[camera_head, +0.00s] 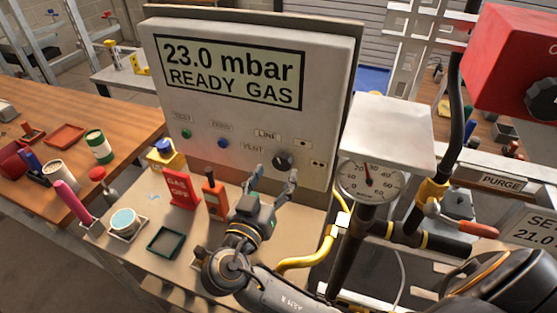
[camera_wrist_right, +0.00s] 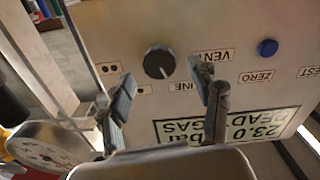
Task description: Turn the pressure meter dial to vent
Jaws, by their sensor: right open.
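The pressure meter (camera_head: 255,80) is a pale upright box with a display reading "23.0 mbar READY GAS". Its black dial (camera_head: 283,161) is at the lower right of the front, near the LINE (camera_head: 266,135) and VENT (camera_head: 252,147) labels. The dial also shows in the right wrist view (camera_wrist_right: 159,62), with the panel upside down. My right gripper (camera_head: 274,178) is open in front of the panel, just below the dial. In the wrist view its fingers (camera_wrist_right: 166,90) are spread, with the dial beyond and between them. My left gripper is not in view.
A round gauge (camera_head: 370,181) and pipes stand right of the meter, with a red box (camera_head: 515,60) above.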

